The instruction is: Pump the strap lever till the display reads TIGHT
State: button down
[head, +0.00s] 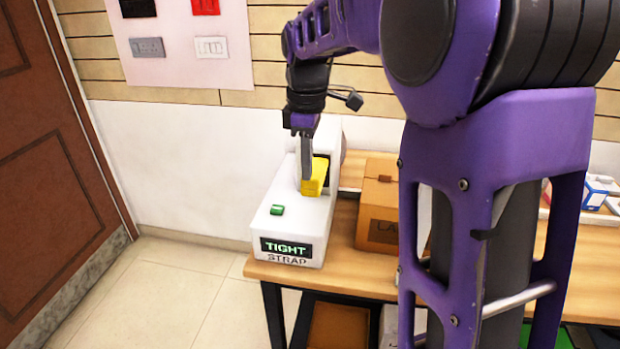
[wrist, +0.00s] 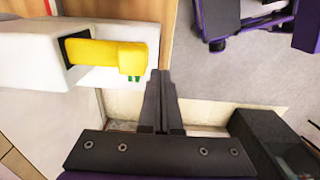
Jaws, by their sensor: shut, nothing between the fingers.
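The white strap machine (head: 290,222) stands at the left end of the wooden table. Its display (head: 286,247) reads TIGHT in green letters, with STRAP printed below. The yellow lever (head: 318,178) sticks out of a dark slot in the machine; it also shows in the wrist view (wrist: 105,54). A green button (head: 277,210) sits on the machine's top. My gripper (head: 306,178) points down beside the yellow lever. In the wrist view its two fingers (wrist: 162,75) are together with nothing between them, close to the lever's end. Whether they touch the lever I cannot tell.
A brown cardboard box (head: 378,215) stands on the table (head: 345,262) just right of the machine. My arm hides part of the table. A wall panel with switches (head: 180,40) hangs behind. A brown door (head: 50,170) and clear tiled floor are at the left.

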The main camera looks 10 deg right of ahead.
jog(key=shift+s+a+r, duration=0.1)
jog(key=shift+s+r, duration=0.05)
jog(key=shift+r, duration=0.45)
jog(key=shift+s+a+r, duration=0.1)
jog(key=shift+s+r, duration=0.05)
jog(key=shift+r, duration=0.4)
